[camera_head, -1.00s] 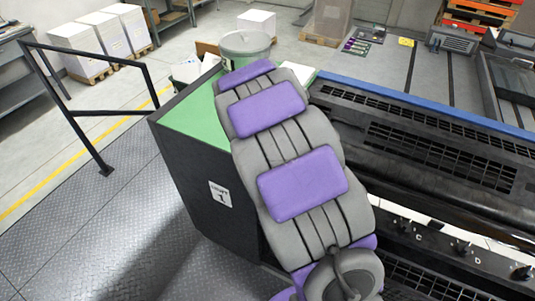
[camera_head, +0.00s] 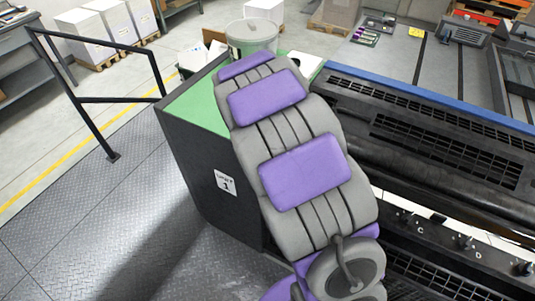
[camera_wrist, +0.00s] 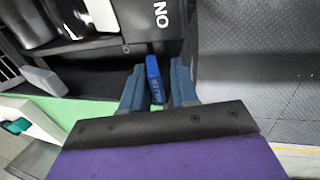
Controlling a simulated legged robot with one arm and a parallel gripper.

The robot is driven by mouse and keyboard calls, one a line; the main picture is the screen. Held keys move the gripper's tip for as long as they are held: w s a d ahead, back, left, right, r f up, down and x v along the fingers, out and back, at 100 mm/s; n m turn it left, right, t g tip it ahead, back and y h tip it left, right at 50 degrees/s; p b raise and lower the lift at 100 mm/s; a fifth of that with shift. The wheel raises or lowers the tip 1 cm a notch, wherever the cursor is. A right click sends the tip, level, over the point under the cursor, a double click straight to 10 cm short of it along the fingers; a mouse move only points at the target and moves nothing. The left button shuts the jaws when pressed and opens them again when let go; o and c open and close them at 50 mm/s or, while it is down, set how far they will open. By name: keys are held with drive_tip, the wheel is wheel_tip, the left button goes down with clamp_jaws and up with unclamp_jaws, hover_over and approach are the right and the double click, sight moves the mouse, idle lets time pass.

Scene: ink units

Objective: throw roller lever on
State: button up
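A blue lever (camera_wrist: 154,80) with light lettering, partly readable, stands between the fingers of my gripper (camera_wrist: 157,85) in the wrist view. My gripper is open, with a finger on each side of the lever and narrow gaps showing on both sides. An "ON" marking (camera_wrist: 160,15), upside down in the picture, is on the dark panel beyond the lever tip. In the head view my arm hides the gripper and the lever.
A dark cabinet with a green top (camera_head: 200,108) and a "1" label (camera_head: 226,182) stands left of my arm. The black press (camera_head: 430,150) fills the right, with knobs by letters C and D (camera_head: 465,242). A black railing (camera_head: 95,100) borders the clear metal-plate floor (camera_head: 90,220).

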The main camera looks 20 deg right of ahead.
drive_tip(key=shift+o, duration=1)
drive_tip(key=shift+a+r, duration=0.1)
drive_tip(key=shift+r, duration=0.15)
drive_tip(key=p+v, duration=0.3)
drive_tip(key=v, duration=1.4)
drive_tip(key=shift+a, duration=0.1)
drive_tip(key=s+a+m+g+y, duration=0.1)
drive_tip(key=s+a+m, duration=0.1)
drive_tip(key=s, duration=1.3)
drive_tip(key=s+a+m+g+y, duration=0.1)
drive_tip(key=s+m, duration=0.4)
drive_tip(key=s, duration=1.1)
drive_tip(key=shift+a+f+m+g, duration=0.2)
drive_tip(key=shift+a+m+g, duration=0.1)
drive_tip(key=shift+a+g, duration=0.55)
